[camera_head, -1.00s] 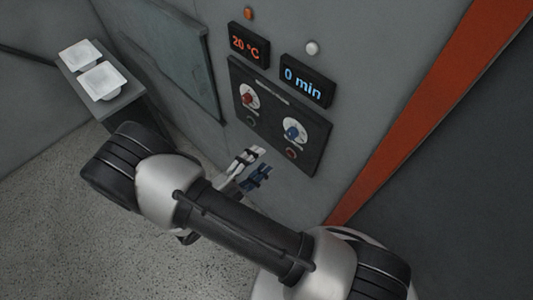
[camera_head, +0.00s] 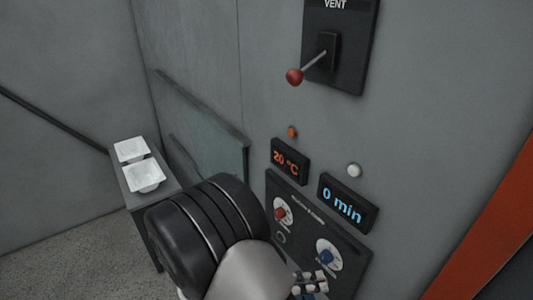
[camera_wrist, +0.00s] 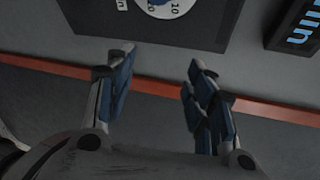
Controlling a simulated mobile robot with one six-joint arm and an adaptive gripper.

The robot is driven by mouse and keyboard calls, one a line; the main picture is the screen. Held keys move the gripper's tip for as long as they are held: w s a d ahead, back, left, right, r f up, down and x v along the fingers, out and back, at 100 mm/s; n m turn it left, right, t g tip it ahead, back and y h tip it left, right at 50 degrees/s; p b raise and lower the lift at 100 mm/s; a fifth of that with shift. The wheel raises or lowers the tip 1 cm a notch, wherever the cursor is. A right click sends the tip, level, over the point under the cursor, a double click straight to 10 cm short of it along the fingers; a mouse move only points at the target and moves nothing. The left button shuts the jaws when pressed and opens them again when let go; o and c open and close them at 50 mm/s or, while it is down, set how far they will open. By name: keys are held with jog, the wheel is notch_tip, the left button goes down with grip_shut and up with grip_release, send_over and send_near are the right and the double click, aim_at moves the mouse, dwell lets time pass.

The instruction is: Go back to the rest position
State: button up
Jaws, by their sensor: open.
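My gripper shows in the wrist view (camera_wrist: 158,85) with its two blue-padded fingers apart and nothing between them. In the head view my gripper (camera_head: 312,284) is at the bottom edge, partly cut off, in front of the lower part of the control panel (camera_head: 345,272). The panel carries a red knob (camera_head: 281,212) and a blue knob (camera_head: 326,256). In the wrist view the panel (camera_wrist: 205,30) is beyond the fingertips, apart from them. My arm hides part of the panel's left side.
Displays read 20 °C (camera_head: 289,161) and 0 min (camera_head: 346,203). A vent lever with a red ball (camera_head: 294,77) sticks out of the wall above. Two white trays (camera_head: 144,176) (camera_head: 131,150) stand on a narrow grey stand (camera_head: 132,197) at left. A glass-like panel (camera_head: 205,140) is on the wall.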

jog(key=s+d+n+y+b, duration=0.1)
jog(key=s+n+y+b, duration=0.3)
jog(key=n, duration=0.7)
jog(key=s+d+f+n+t+y+b, duration=0.1)
jog(key=s+n+y+b, duration=0.3)
jog(key=n+b, duration=0.4)
jog(key=s+d+f+n+y+b, duration=0.1)
jog(key=s+n+y+b, duration=0.4)
jog(key=n, duration=1.1)
jog(key=shift+d+y+b, duration=0.7)
jog(key=shift+y+b, duration=0.1)
